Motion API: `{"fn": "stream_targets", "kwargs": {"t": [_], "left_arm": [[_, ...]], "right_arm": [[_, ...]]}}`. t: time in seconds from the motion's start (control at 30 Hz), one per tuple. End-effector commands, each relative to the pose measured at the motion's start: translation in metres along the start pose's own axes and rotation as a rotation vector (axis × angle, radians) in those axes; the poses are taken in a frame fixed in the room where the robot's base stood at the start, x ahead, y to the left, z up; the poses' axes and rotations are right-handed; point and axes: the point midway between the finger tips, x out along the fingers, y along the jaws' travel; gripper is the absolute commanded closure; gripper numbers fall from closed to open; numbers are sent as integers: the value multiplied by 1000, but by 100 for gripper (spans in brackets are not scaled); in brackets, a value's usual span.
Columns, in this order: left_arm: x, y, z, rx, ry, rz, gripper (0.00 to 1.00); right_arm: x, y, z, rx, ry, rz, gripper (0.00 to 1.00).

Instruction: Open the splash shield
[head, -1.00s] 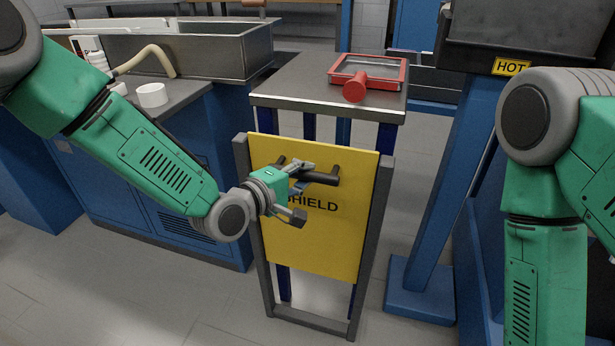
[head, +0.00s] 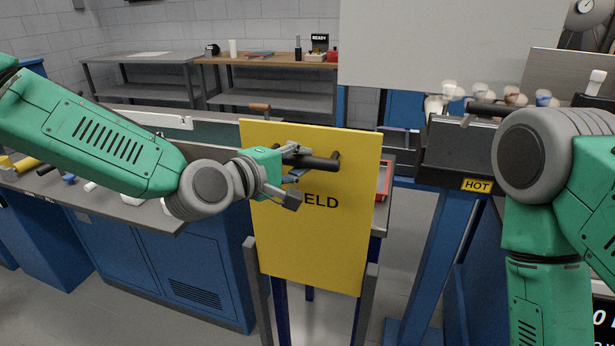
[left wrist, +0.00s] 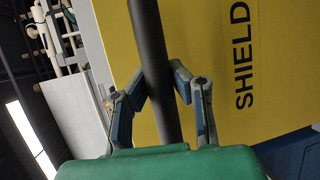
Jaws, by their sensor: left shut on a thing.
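The splash shield (head: 318,240) is a yellow panel lettered SHIELD, standing upright and raised between two grey posts (head: 256,290). Its dark bar handle (head: 318,163) runs across the upper part. My left gripper (head: 290,175) is shut on the handle and hides its left part and some of the lettering. In the left wrist view the fingers (left wrist: 160,92) sit on both sides of the dark bar (left wrist: 150,50), with the yellow panel (left wrist: 215,50) behind. My right arm stands at the right edge; its gripper is out of view.
The raised shield hides most of a small table with a red frame (head: 384,180) on it. A blue cabinet bench (head: 170,265) stands left.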

Motion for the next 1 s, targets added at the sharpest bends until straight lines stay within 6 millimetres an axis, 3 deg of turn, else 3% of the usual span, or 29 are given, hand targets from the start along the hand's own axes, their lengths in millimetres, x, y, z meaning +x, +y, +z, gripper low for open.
{"fn": "stream_targets", "kwargs": {"t": [0.03,0.1,0.3,0.8,0.83,0.87,0.9,1.0], "left_arm": [[-4,17,-6,-4,13,2,100],[-7,28,-5,-5,14,2,100],[-10,48,-4,-5,14,1,100],[-11,54,-4,-5,15,2,100],[-11,54,-4,-5,15,2,76],[-11,54,-4,-5,15,2,65],[-10,54,-3,-5,13,2,59],[-9,54,-1,-3,10,1,59]], "right_arm": [[-12,0,-1,0,0,0,60],[-18,0,-1,0,0,0,60],[-28,0,-2,0,0,0,60],[-30,0,-2,0,0,0,60],[-30,0,-2,0,0,0,60],[-30,0,-2,1,0,0,60],[-30,0,-2,1,0,0,60],[-30,0,-2,0,0,0,60]]}}
